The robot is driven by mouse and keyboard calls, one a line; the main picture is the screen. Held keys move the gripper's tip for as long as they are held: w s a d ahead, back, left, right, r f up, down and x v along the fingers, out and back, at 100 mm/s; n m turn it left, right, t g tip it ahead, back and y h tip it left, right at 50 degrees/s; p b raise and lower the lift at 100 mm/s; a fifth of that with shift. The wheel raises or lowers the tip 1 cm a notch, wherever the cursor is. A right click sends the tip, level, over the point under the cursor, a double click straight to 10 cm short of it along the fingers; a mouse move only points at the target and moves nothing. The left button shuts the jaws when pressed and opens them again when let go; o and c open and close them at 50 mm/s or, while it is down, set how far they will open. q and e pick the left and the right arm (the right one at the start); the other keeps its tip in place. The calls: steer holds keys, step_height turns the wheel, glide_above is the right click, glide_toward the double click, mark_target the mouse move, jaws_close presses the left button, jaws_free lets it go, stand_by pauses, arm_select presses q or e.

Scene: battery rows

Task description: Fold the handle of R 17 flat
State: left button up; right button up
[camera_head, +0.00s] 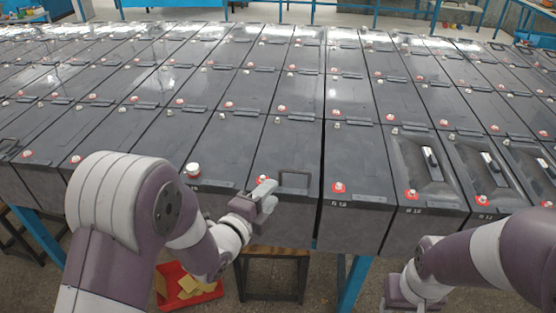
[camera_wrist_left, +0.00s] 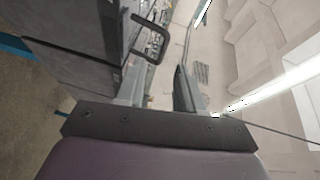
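A raised black handle (camera_head: 295,178) stands up at the front end of a dark grey battery (camera_head: 292,212). That battery's label is hidden; the one to its right seems to read R 18. My left gripper (camera_head: 266,194) is just left of the handle, at the battery's front top edge. In the left wrist view the handle (camera_wrist_left: 151,42) is a black loop beyond the fingertips. The left gripper (camera_wrist_left: 158,72) is open, with nothing between its fingers. My right gripper (camera_head: 402,295) is low at the bottom edge, its fingers not clear.
Rows of close-set batteries (camera_head: 350,150) with red and white terminal caps fill the table. A white-topped cap (camera_head: 193,170) stands left of my left gripper. A red tray (camera_head: 190,290) and a wooden stool (camera_head: 272,252) are below.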

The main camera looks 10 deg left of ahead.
mark_target(294, 172)
arm_select(q)
steer(key=shift+m, duration=0.4)
steer(key=x, duration=0.2)
steer(key=p+x, duration=0.1)
steer(key=x, duration=0.2)
steer(key=r+x, duration=0.1)
steer(key=x, duration=0.1)
steer(key=shift+d+p, duration=0.3)
steer(key=shift+d, duration=0.1)
steer(key=x, duration=0.4)
steer(key=shift+d+p, duration=0.3)
steer(key=shift+p, duration=0.05)
steer(key=shift+w+d, duration=0.15)
steer(key=shift+w, duration=0.2)
steer(key=shift+w+f, duration=0.15)
steer(key=shift+w, duration=0.15)
arm_select(e)
steer(key=shift+s+d+r, duration=0.1)
steer(key=shift+d+r, duration=0.1)
steer(key=shift+r, duration=0.4)
steer(key=shift+s+d+r, duration=0.1)
steer(key=shift+d+r, duration=0.1)
steer(key=shift+r, duration=0.35)
arm_select(q)
jaws_close()
arm_select(e)
steer(key=shift+d, duration=0.1)
